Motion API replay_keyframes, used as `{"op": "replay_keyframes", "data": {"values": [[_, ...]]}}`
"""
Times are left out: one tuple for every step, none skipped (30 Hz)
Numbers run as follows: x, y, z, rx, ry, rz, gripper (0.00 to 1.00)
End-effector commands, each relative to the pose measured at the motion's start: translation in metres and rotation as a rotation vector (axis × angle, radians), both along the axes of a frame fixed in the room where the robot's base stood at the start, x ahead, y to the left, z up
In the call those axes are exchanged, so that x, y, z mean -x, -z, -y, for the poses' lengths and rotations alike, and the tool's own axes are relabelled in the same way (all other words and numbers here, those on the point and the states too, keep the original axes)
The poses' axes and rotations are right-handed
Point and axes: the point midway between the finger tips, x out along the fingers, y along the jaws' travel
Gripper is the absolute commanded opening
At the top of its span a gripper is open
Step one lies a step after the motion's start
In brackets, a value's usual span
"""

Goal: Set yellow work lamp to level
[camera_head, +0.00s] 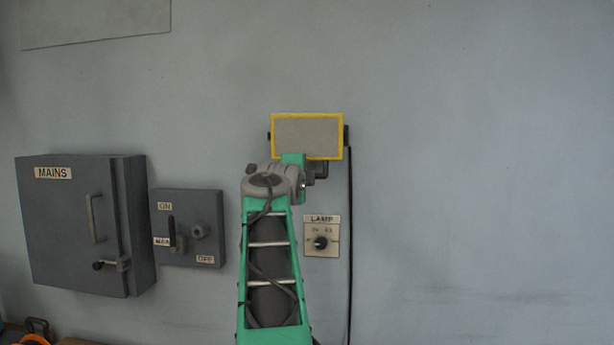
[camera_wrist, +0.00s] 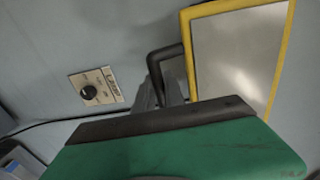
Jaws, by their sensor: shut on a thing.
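The yellow work lamp (camera_head: 308,117) is on the wall, a yellow rectangular frame around a grey panel. Its frame looks about level from side to side in the head view; its forward or backward tilt is hard to judge. It also shows in the wrist view (camera_wrist: 188,60). A dark bent handle (camera_wrist: 152,62) sits beside its frame, and part of it shows below the lamp in the head view (camera_head: 320,170). My gripper (camera_wrist: 168,96) is shut on this handle. My arm hides the fingertips in the head view.
The LAMP switch plate (camera_head: 332,246) with a black knob is below the lamp. A dark cable (camera_head: 350,220) hangs right of it. A grey MAINS box (camera_head: 65,230) and an ON/OFF switch box (camera_head: 190,245) are at left. The wall at right is clear.

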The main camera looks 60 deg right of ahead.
Motion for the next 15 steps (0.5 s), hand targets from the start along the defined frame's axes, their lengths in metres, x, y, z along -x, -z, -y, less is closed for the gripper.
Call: {"op": "replay_keyframes", "data": {"values": [[0.0002,-0.0004,-0.0026,0.000,0.000,0.001,0.00],[-0.0003,-0.0005,-0.0037,-0.001,-0.002,0.001,0.00],[-0.0009,-0.0007,-0.0051,-0.001,-0.003,0.001,0.00],[-0.0014,-0.0008,-0.0059,0.000,-0.004,0.000,0.00],[-0.0017,-0.0009,-0.0066,0.000,-0.005,0.000,0.00],[-0.0021,-0.0011,-0.0074,0.000,-0.006,0.000,0.00],[-0.0023,-0.0012,-0.0078,0.000,-0.007,0.001,0.00],[-0.0026,-0.0012,-0.0082,0.000,-0.007,0.001,0.00],[-0.0028,-0.0013,-0.0085,0.000,-0.008,0.001,0.00],[-0.0028,-0.0015,-0.0086,0.000,-0.008,0.001,0.00],[-0.0028,-0.0016,-0.0087,0.000,-0.008,0.001,0.00],[-0.0029,-0.0016,-0.0088,0.000,-0.009,0.001,0.00],[-0.0031,-0.0016,-0.0087,0.000,-0.009,0.001,0.00],[-0.0030,-0.0016,-0.0088,0.000,-0.009,0.001,0.00],[-0.0032,-0.0016,-0.0088,0.000,-0.009,0.001,0.00]]}}
